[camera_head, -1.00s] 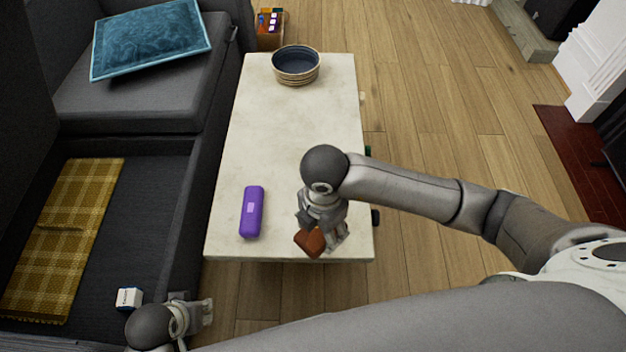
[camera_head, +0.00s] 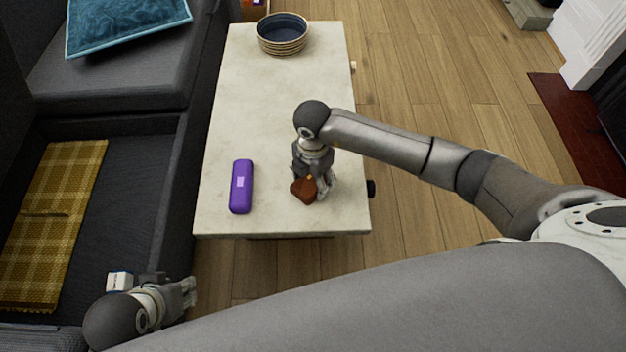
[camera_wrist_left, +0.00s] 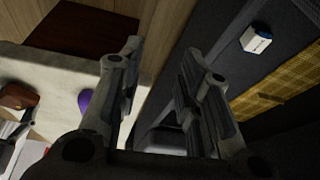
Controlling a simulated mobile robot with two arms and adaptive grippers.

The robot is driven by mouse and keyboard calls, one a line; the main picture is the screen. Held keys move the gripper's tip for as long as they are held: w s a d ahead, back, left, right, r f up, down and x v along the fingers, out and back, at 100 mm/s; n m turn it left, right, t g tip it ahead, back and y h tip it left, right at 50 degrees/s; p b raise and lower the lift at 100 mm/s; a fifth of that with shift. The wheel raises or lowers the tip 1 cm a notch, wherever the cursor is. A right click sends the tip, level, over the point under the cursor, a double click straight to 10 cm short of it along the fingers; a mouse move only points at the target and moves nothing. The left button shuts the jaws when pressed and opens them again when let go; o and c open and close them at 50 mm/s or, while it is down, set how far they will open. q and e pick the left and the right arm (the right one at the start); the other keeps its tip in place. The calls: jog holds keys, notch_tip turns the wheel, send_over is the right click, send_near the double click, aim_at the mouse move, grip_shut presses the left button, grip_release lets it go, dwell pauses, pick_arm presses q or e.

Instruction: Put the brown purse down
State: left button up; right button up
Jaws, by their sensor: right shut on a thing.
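The brown purse (camera_head: 304,190) is small and reddish brown, with a small gold spot. My right gripper (camera_head: 314,188) is shut on it, over the near part of the pale stone coffee table (camera_head: 265,130). I cannot tell whether the purse touches the tabletop. The purse also shows at the left edge of the left wrist view (camera_wrist_left: 18,96). My left gripper (camera_head: 188,292) is low at the bottom left of the head view, beside the sofa. In the left wrist view its two fingers (camera_wrist_left: 160,80) stand apart with nothing between them.
A purple case (camera_head: 241,187) lies on the table left of the purse. A dark striped bowl (camera_head: 283,34) stands at the far end. The middle of the table is clear. A grey sofa with a yellow plaid blanket (camera_head: 55,220) and a small white box (camera_head: 120,281) is at left.

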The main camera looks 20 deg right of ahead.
pick_arm(q)
jog(key=shift+w+d+r+t, duration=0.1)
jog(key=shift+w+t, duration=0.1)
jog(key=shift+w, duration=0.2)
jog(key=shift+w+d+r+t, duration=0.1)
jog(key=shift+w+t, duration=0.1)
jog(key=shift+w, duration=0.15)
pick_arm(e)
jog(key=shift+f, duration=0.4)
pick_arm(q)
jog(key=shift+w, duration=0.1)
pick_arm(e)
jog(key=shift+f, duration=0.1)
jog(key=o, duration=1.1)
jog(key=shift+c, duration=0.2)
pick_arm(q)
jog(key=shift+w+d, duration=0.1)
jog(key=shift+w, duration=0.15)
jog(key=shift+s, duration=0.1)
